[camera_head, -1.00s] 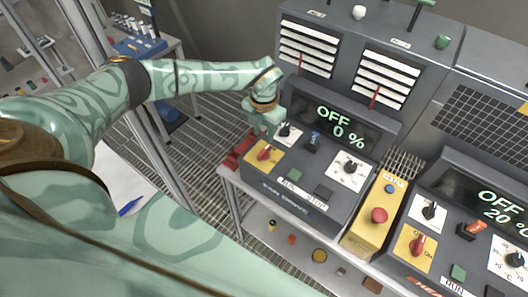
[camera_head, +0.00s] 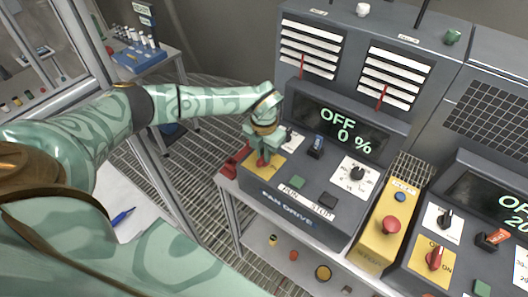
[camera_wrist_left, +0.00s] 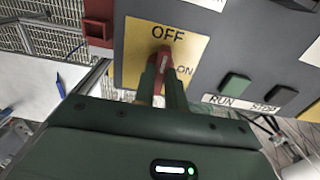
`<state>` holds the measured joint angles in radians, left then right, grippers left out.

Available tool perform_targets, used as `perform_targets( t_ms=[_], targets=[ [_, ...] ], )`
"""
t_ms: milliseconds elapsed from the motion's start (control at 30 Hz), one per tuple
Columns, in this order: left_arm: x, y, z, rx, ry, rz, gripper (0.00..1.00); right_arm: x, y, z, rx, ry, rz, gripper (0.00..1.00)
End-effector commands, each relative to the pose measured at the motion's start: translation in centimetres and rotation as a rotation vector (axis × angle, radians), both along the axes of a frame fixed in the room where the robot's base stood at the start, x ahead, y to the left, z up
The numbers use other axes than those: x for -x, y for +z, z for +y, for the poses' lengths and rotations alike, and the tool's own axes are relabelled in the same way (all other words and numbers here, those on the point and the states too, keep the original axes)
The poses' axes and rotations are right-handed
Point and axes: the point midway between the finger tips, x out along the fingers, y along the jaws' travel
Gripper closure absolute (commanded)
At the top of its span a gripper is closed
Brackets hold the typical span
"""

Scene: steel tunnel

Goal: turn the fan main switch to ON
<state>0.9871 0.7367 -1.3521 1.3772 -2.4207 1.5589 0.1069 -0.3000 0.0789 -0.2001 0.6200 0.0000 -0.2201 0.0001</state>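The fan main switch is a red rotary handle (camera_wrist_left: 163,62) on a yellow plate (camera_wrist_left: 133,40) marked OFF at the top and ON at the right. The handle points up toward OFF. My left gripper (camera_wrist_left: 162,80) has one finger on each side of the handle, close against it, and looks shut on it. In the head view my left gripper (camera_head: 262,150) comes down over the plate and partly hides the switch (camera_head: 262,162). The FAN DRIVE display (camera_head: 340,127) reads OFF and 0 %. My right gripper is not in view.
Green RUN (camera_head: 297,182) and dark STOP (camera_head: 327,201) buttons sit right of the switch. A yellow box (camera_head: 380,230) with a red mushroom button (camera_head: 391,224) stands beside the panel. A second panel with its own red switch (camera_head: 434,258) is further right.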

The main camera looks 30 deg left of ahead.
Motion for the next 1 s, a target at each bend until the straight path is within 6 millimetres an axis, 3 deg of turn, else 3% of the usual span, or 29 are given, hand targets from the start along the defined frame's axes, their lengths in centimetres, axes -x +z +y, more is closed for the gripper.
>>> perform_targets(
  t_ms=[367, 1000],
  targets=[
    [0.0, 0.0, 0.0, 0.000, -0.094, 0.000, 1.00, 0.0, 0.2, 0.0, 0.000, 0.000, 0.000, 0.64],
    [0.0, 0.0, 0.0, -0.001, -0.659, 0.001, 1.00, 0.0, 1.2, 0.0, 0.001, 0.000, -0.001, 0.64]
  ],
)
